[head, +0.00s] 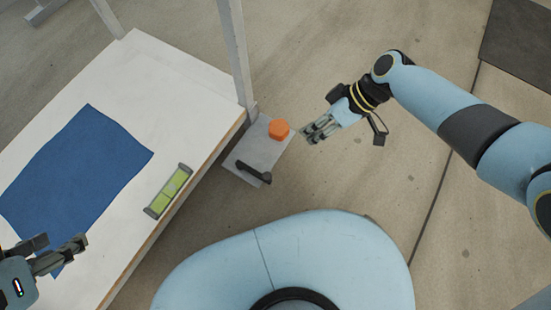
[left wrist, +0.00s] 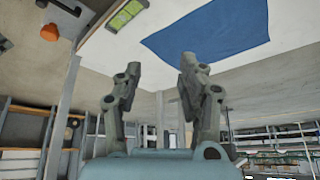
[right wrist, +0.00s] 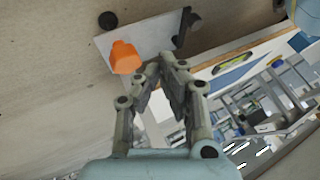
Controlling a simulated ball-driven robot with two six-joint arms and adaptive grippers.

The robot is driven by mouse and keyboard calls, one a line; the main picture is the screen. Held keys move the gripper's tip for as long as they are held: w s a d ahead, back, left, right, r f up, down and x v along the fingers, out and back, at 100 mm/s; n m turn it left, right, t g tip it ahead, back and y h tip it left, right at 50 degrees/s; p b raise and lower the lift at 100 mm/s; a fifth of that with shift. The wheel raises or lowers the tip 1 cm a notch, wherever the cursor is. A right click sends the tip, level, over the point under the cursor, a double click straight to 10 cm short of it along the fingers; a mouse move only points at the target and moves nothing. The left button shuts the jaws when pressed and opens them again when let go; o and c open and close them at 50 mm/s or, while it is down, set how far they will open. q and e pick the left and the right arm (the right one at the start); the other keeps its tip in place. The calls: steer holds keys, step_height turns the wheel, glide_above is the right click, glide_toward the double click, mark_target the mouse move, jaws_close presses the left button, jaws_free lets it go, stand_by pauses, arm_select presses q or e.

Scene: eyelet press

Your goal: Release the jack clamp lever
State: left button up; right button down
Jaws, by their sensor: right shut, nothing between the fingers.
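A grey plate (head: 247,147) beside the table corner carries an orange knob (head: 278,129) and a dark bar-shaped lever (head: 254,172). In the right wrist view the plate (right wrist: 152,34), knob (right wrist: 124,57) and lever (right wrist: 182,28) lie beyond my fingertips. My right gripper (head: 307,134) is shut and empty, to the right of the orange knob and apart from it. Its fingertips (right wrist: 163,65) meet in the right wrist view. My left gripper (head: 62,243) is open and empty over the near left part of the table. Its spread fingers (left wrist: 160,68) show in the left wrist view.
A white table (head: 181,88) holds a blue cloth (head: 75,165) and a green level-like block (head: 168,191). A grey post (head: 238,50) rises at the table corner near the plate. Open concrete floor lies right of the plate.

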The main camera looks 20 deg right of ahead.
stand_by(0.3)
arm_select(q)
step_height(320, 180, down, 6)
steer(key=r+t+b, duration=0.1)
steer(key=t+b, duration=0.4)
steer(key=w+d+r+m+t+h+b, duration=0.1)
steer(key=w+r+t, duration=0.5)
steer(key=r, duration=0.3)
steer(key=shift+w+d+b, duration=0.35)
steer(key=shift+w, duration=0.15)
arm_select(e)
glide_toward(253, 171)
step_height(253, 171, down, 4)
steer(key=shift+d+r, duration=0.1)
steer(key=shift+r, duration=0.1)
arm_select(q)
steer(key=shift+r, duration=0.1)
